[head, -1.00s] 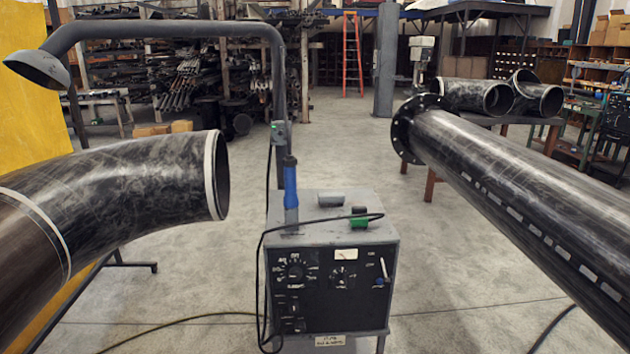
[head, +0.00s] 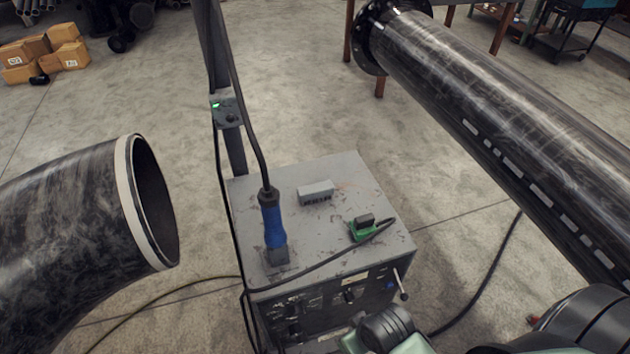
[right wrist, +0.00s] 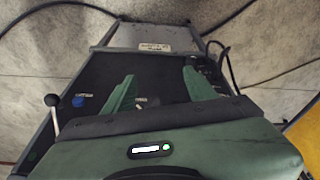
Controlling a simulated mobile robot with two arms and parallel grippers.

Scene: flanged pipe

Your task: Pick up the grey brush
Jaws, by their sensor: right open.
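The grey brush (head: 316,192), a small grey block with dark bristles along its lower side, lies on the top of the grey welding machine (head: 345,165), toward the back. My right arm shows at the bottom edge of the head view, in front of the machine and lower than its top; its fingertips are not clear there. In the right wrist view my right gripper (right wrist: 158,82) is open and empty, with green fingers in front of the machine's dark control panel (right wrist: 85,75). The brush is not visible in that view. My left gripper is not in view.
A post stands behind the machine. Large black pipes flank it, an elbow (head: 75,220) left and a flanged pipe (head: 480,95) right.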

